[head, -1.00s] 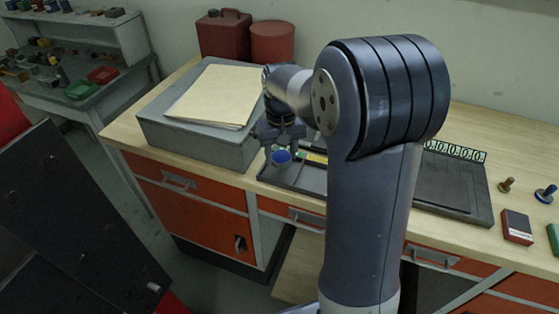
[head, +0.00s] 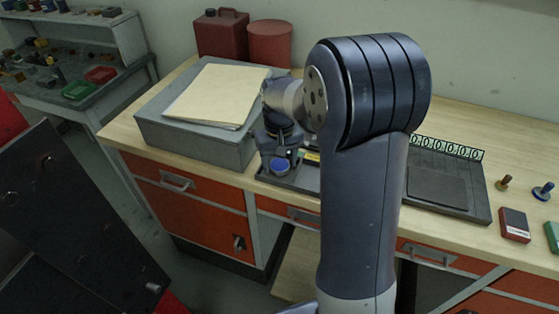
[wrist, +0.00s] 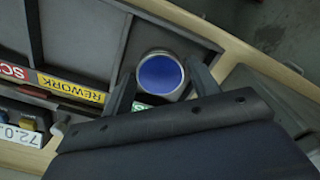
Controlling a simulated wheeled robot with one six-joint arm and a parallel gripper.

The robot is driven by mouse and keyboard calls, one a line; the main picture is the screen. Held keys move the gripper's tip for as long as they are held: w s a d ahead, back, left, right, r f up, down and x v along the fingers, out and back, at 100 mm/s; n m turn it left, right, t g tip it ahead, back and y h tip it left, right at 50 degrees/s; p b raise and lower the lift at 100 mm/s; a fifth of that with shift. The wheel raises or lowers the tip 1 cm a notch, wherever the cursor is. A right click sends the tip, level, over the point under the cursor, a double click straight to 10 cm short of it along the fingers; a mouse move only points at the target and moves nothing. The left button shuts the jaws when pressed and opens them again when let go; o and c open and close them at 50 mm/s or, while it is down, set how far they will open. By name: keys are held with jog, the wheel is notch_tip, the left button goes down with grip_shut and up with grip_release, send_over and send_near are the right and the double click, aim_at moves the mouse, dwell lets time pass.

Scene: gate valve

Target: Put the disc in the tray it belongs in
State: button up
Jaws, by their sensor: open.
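The disc (wrist: 161,74), blue-faced with a pale metal rim, lies in the end compartment of the dark divided tray (wrist: 85,40), as far as I can tell. My gripper (wrist: 161,68) is open, with one finger on either side of the disc; contact cannot be made out. The compartments carry a red label (wrist: 14,71) starting "SC", a yellow "REWORK" label (wrist: 70,88) and a mostly hidden green label (wrist: 141,106) by the disc. In the head view the disc (head: 281,167) shows under my gripper (head: 280,158) at the tray's left end; my arm hides part of the tray.
A grey box (head: 190,145) with a folder (head: 217,95) on top stands close left of the tray. A black stand with number tags (head: 446,148), two stamps (head: 504,183) (head: 543,191) and a red box (head: 515,225) are at right.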

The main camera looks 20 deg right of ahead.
aim_at(279, 165)
notch_tip(279, 165, up, 12)
jog(key=shift+r, duration=0.15)
dwell(0.3)
notch_tip(279, 165, down, 12)
jog(key=shift+f, duration=0.2)
notch_tip(279, 165, up, 2)
jog(key=shift+r, duration=0.8)
